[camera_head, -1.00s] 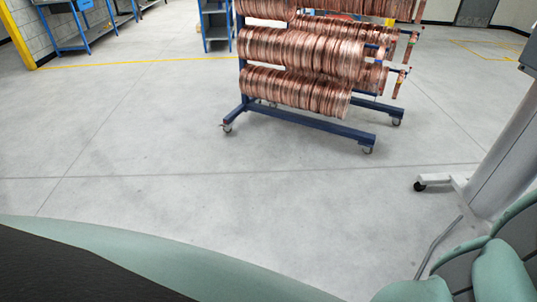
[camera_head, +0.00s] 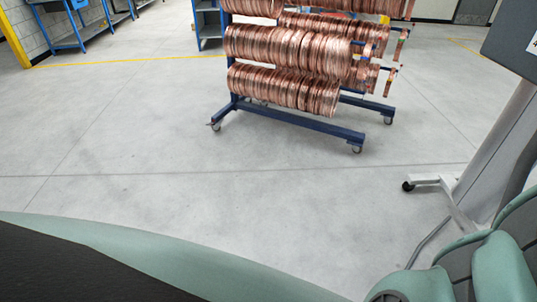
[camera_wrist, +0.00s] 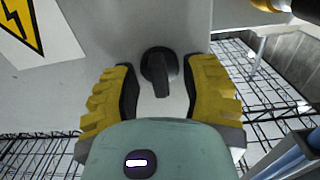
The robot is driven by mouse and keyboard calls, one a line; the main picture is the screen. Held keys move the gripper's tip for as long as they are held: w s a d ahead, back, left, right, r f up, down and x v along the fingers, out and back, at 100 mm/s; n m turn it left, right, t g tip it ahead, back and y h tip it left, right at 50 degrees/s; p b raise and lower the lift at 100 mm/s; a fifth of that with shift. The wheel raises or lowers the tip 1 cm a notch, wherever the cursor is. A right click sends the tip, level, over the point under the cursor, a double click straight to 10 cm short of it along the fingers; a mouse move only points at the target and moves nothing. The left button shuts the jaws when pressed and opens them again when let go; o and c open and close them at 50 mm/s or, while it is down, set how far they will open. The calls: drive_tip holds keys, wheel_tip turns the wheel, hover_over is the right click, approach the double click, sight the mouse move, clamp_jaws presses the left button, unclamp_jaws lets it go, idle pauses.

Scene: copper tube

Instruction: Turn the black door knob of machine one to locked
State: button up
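The black door knob (camera_wrist: 160,66) is in the upper middle of the wrist view, on a light grey panel (camera_wrist: 188,22). Its grip bar points down in the picture, leaning slightly to the right. My gripper (camera_wrist: 163,76) is open, with one yellow-and-black finger on each side of the knob. Gaps show between the knob and both fingers. I cannot tell the depth between fingertips and knob. In the head view neither the knob nor my gripper shows.
A yellow warning sign (camera_wrist: 22,20) is at upper left in the wrist view, with black wire mesh (camera_wrist: 38,152) below. In the head view, a blue rack (camera_head: 300,121) holds copper coils (camera_head: 285,88). A grey wheeled stand (camera_head: 490,165) is at right. Open floor (camera_head: 150,165) lies between.

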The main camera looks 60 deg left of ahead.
clamp_jaws()
drive_tip(key=shift+n, duration=0.3)
idle(0.3)
drive_tip(key=n, duration=0.3)
drive_tip(key=shift+p, duration=0.4)
drive_tip(key=n, duration=0.5)
drive_tip(key=shift+a+f+b, duration=0.1)
drive_tip(key=shift+b, duration=0.2)
drive_tip(key=n+b, duration=0.1)
drive_tip(key=n, duration=0.3)
drive_tip(key=shift+f+n+b, duration=0.15)
drive_tip(key=shift+n+b, duration=0.15)
drive_tip(key=shift+b, duration=0.05)
drive_tip(key=n+b, duration=0.2)
drive_tip(key=n, duration=0.2)
drive_tip(key=shift+n, duration=0.4)
drive_tip(key=shift+f, duration=0.1)
